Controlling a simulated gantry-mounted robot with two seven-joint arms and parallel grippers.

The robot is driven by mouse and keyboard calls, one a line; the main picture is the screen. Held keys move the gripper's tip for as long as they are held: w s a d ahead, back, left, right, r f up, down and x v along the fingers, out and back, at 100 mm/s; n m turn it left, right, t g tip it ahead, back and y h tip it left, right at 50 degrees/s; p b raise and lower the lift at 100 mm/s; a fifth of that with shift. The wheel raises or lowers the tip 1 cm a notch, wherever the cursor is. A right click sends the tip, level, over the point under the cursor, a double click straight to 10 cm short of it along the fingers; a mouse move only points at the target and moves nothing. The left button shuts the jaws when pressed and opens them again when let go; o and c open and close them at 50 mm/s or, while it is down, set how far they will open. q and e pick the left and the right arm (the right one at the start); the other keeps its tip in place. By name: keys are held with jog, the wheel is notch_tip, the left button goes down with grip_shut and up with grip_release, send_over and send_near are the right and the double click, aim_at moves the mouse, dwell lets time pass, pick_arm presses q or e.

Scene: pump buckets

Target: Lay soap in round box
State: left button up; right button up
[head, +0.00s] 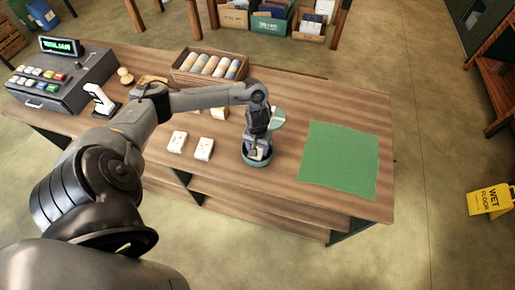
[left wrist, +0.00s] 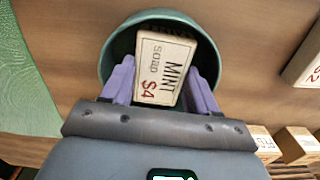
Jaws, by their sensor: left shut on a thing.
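The round box (head: 258,162) is green and open, and stands on the wooden counter. It also shows in the left wrist view (left wrist: 113,48). My left gripper (head: 257,149) points down into its mouth. In the left wrist view its purple fingers (left wrist: 160,85) are shut on a cream soap bar (left wrist: 160,62) marked "MINT SOAP $4". The bar's far end lies inside the box's rim; I cannot tell whether it touches the bottom. My right gripper is not in view.
More soap bars (head: 204,149) lie left of the box. A pale green disc (head: 277,118) is just behind the gripper. A green mat (head: 340,158) lies bare to the right. A wooden crate of rolls (head: 208,66) and a cash register (head: 62,82) stand farther back.

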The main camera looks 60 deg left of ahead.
pick_arm(q)
jog(key=shift+f, duration=0.15)
jog(key=shift+f, duration=0.1)
jog(key=o, duration=1)
jog(key=shift+c, duration=0.2)
